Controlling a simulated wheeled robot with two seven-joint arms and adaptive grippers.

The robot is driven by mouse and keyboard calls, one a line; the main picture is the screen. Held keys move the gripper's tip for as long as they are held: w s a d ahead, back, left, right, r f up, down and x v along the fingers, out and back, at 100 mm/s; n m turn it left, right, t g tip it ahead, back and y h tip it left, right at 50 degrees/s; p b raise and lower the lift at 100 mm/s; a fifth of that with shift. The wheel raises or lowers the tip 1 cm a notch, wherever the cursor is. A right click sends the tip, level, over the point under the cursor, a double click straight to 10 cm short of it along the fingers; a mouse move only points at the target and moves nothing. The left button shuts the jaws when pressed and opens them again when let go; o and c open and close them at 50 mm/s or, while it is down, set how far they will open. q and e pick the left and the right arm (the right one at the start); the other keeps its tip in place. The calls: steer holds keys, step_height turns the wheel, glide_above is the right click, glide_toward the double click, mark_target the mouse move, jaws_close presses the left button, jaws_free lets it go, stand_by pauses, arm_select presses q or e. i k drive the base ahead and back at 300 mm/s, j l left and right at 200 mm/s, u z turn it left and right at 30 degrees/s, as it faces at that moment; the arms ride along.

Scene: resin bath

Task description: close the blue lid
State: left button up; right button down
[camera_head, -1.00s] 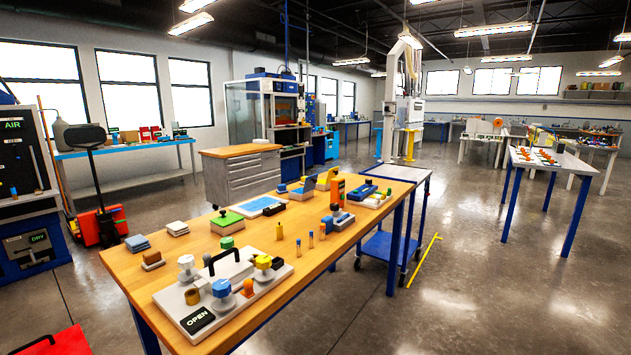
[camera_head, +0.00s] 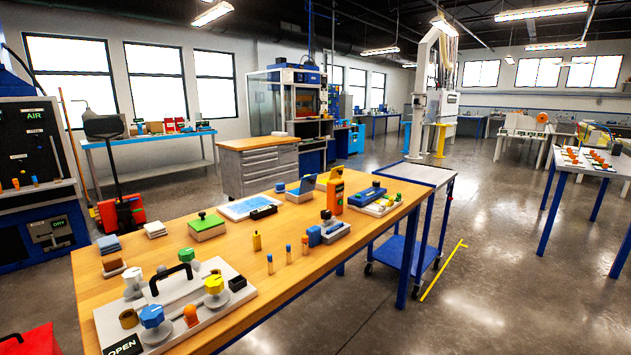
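A long wooden-topped workbench (camera_head: 340,229) with blue legs stands in front of me. At its far part a small case with a raised blue-grey panel (camera_head: 307,184) looks like an open lid, but it is too small to be sure. A flat blue piece (camera_head: 372,193) lies on a pale tray (camera_head: 388,209) to the right of it. An orange handheld device (camera_head: 332,194) stands between them. I cannot tell for certain which is the blue lid. Neither of my grippers is in view.
A white valve panel (camera_head: 207,311) with a black handle and coloured knobs sits at the bench's near left. A green-topped block (camera_head: 206,227) and several small vials stand mid-bench. A blue-legged cart (camera_head: 416,175) stands behind the bench. Open floor (camera_head: 500,290) lies to the right.

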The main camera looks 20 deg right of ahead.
mark_target(308, 183)
steer(key=i+l+u, duration=0.25)
steer(key=l, duration=0.35)
steer(key=l+u, duration=0.2)
steer(key=l, duration=0.4)
steer(key=i+l+u, duration=0.25)
steer(key=l, duration=0.45)
steer(key=k, duration=0.1)
